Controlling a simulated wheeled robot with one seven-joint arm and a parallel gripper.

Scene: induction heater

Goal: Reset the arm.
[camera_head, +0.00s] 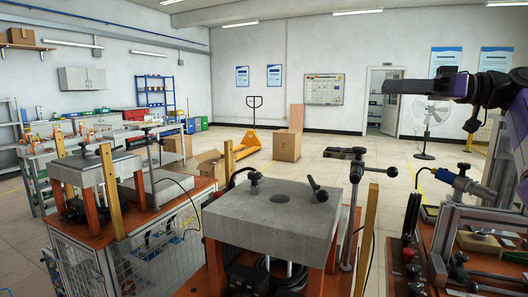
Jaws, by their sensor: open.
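My arm (485,90), dark with purple parts, reaches in from the right edge. My gripper (392,87) is at its left end, held level and pointing left. It is seen side-on, open, with nothing visible in it. It hangs in the air, apart from everything, above and to the right of the grey-topped induction heater stand (270,208). The gap between its fingers is hidden by this side view.
The near heater has handles and a clamp post (358,180) rising beside it. A second heater (95,165) stands left. A cluttered tool bench (475,262) lies below my arm. A white fan (430,115), cardboard box (287,146) and yellow pallet jack (248,140) stand behind. Open floor lies between.

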